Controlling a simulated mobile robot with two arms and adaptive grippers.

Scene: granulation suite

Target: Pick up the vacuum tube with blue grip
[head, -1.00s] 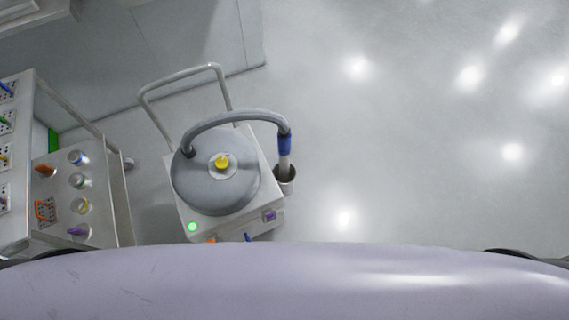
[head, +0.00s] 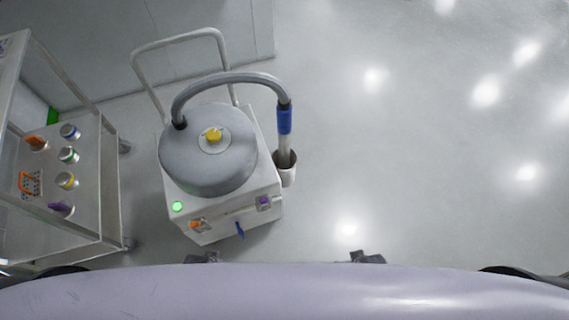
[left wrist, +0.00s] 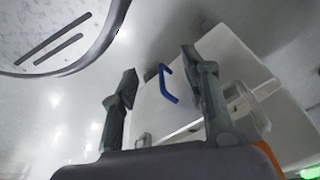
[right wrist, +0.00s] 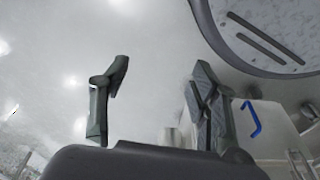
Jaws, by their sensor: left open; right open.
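The vacuum tube's blue grip (head: 284,120) sits upright at the end of a grey hose (head: 232,78), in the head view. The pale tube (head: 284,153) below the grip stands in a grey cup holder (head: 287,176) on the right side of the vacuum unit (head: 208,150). My left gripper (left wrist: 158,78) is open and empty, facing the vacuum's white base. My right gripper (right wrist: 158,75) is open and empty; the white base shows at its right.
The vacuum's white base has a green light (head: 177,206) and a blue handle (head: 240,230) on its front. The floor to the right is clear.

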